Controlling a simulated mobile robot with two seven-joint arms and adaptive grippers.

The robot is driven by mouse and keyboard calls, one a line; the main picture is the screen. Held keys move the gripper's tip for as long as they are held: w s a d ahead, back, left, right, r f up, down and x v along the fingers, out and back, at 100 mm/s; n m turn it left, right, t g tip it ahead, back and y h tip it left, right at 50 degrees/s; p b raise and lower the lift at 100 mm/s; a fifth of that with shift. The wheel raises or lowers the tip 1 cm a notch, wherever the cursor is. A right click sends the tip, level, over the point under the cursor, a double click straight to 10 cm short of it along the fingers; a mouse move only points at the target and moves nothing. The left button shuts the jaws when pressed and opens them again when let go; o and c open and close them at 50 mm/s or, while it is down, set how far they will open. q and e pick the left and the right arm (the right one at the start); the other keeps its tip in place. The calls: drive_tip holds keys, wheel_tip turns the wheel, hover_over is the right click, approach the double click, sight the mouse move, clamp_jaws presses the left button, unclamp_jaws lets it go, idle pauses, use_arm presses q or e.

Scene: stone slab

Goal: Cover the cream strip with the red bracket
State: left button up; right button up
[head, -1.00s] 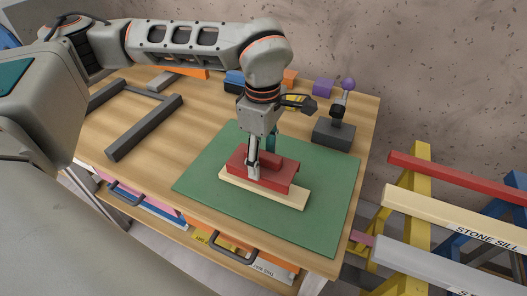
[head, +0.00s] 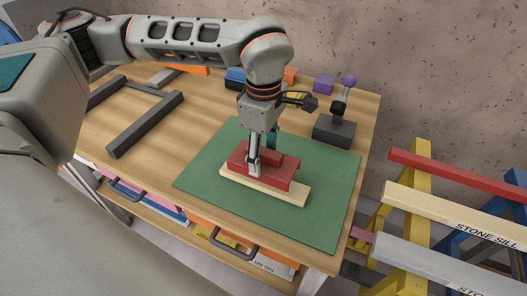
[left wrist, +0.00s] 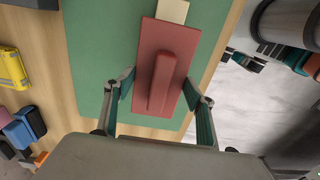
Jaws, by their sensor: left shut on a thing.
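The red bracket (head: 275,175), a flat plate with a raised rib, is over the cream strip (head: 290,198) on a green mat (head: 325,215). The strip shows along the bracket's near side and at both ends in the head view. In the left wrist view, the strip (left wrist: 173,11) sticks out beyond the bracket's far end (left wrist: 160,70). My left gripper (head: 263,153) points down, shut on the bracket with a finger on each side; both fingers show in the left wrist view (left wrist: 160,92). I cannot tell whether the bracket touches the strip.
A dark block with a purple knob (head: 334,132) stands behind the mat. A dark grey frame (head: 145,127) lies on the table's left. Blue, purple and orange blocks are at the back. A rack with long sills (head: 455,219) stands right of the table. The mat around the strip is clear.

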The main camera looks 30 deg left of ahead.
use_arm(q)
drive_tip(key=shift+f+b, duration=1.35)
drive_tip(key=shift+f, duration=1.65)
use_arm(e)
drive_tip(key=shift+s+f, duration=0.2)
drive_tip(key=shift+f, duration=0.45)
drive_tip(key=shift+s+f, duration=0.25)
drive_tip(key=shift+f, duration=0.35)
drive_tip(key=shift+s+f, duration=0.2)
drive_tip(key=shift+f, duration=0.45)
use_arm(q)
drive_tip(key=o, duration=1.2)
drive_tip(key=shift+c, duration=0.2)
